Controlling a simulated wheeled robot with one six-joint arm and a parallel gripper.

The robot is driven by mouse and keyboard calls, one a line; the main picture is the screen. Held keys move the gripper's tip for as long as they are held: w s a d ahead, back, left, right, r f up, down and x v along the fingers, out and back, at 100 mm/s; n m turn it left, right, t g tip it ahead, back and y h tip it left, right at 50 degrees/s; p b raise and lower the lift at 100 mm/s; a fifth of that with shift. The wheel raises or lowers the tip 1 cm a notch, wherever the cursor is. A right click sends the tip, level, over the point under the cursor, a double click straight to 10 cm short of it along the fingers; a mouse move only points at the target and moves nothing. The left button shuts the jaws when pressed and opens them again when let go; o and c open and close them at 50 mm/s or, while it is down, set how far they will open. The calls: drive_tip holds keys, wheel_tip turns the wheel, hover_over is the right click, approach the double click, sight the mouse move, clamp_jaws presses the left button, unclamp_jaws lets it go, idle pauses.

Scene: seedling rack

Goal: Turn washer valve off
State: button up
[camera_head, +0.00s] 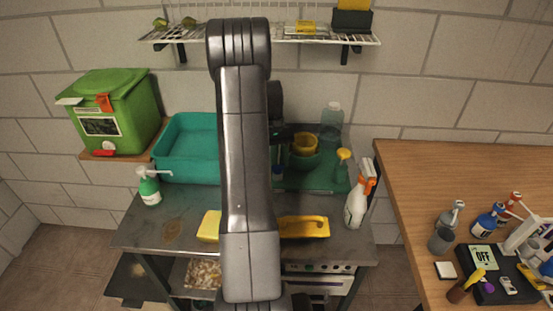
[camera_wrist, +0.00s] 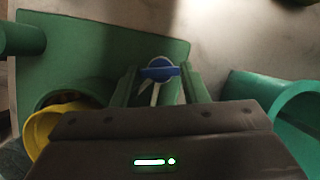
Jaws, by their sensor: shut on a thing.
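The washer valve's blue handle (camera_wrist: 159,70) shows in the wrist view on a pale stem, in front of the green mat (camera_wrist: 100,45). My gripper (camera_wrist: 160,82) has its two green fingers on either side of the handle and is shut on it. The contact points are partly hidden. In the head view, my gripper (camera_head: 284,134) is mostly behind my arm, between the teal basin and the pots, and the valve is hard to make out.
A white spray bottle (camera_head: 356,205) is at the bench's right edge. A wooden table (camera_head: 450,165) with bottles is further right.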

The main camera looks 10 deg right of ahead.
drive_tip(key=shift+d+m+y, duration=0.1)
drive_tip(key=shift+m+y, duration=0.5)
drive_tip(key=shift+m, duration=1)
drive_tip(key=o, duration=1)
drive_tip(key=v, duration=0.7)
drive_tip(key=shift+w+d+r+b, duration=0.1)
drive_tip(key=shift+r+b, duration=0.2)
drive_tip(key=shift+b, duration=0.1)
drive_tip(key=p+x, duration=0.1)
drive_tip(key=x, duration=0.6)
drive_tip(key=shift+f, duration=0.3)
drive_tip(key=shift+n, duration=0.5)
